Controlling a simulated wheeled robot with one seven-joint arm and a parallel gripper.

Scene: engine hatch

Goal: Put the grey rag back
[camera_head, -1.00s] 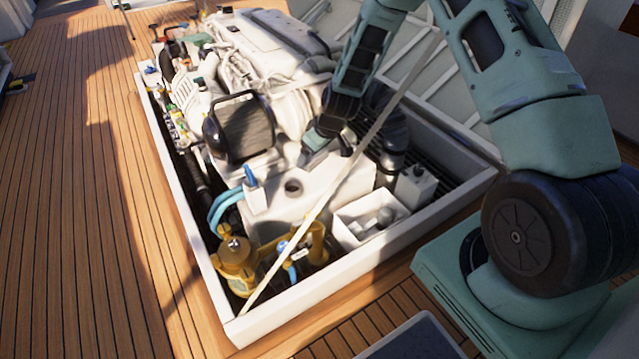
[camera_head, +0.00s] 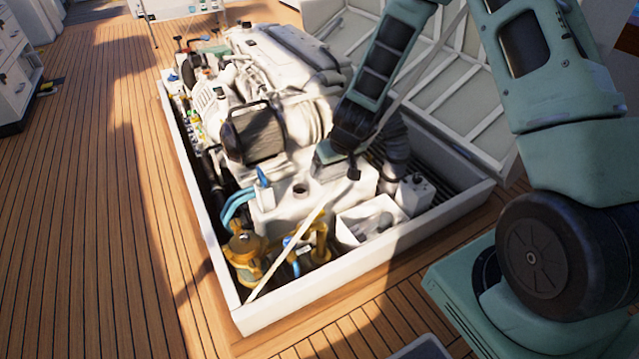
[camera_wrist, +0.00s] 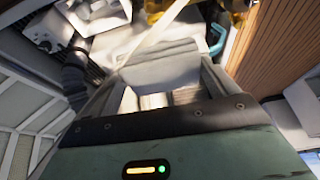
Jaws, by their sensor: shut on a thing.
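My gripper (camera_wrist: 165,90) is shut on a pale grey, folded-looking thing, which I take to be the grey rag (camera_wrist: 165,62). It lies between the two fingers in the wrist view. In the head view my gripper (camera_head: 328,154) is over the white tank behind the open bin, partly hidden by my forearm. I cannot make out the rag there, nor whether it touches anything beneath. The open white bin (camera_head: 383,238) stands in the front right of the engine well, with pale things inside that are too blurred to name.
A pale diagonal stay (camera_head: 292,244) crosses the well close to my gripper. The white engine (camera_head: 275,60) fills the back, and yellow-brown fittings (camera_head: 247,247) stand at the front left. The raised hatch lid (camera_head: 440,85) is behind.

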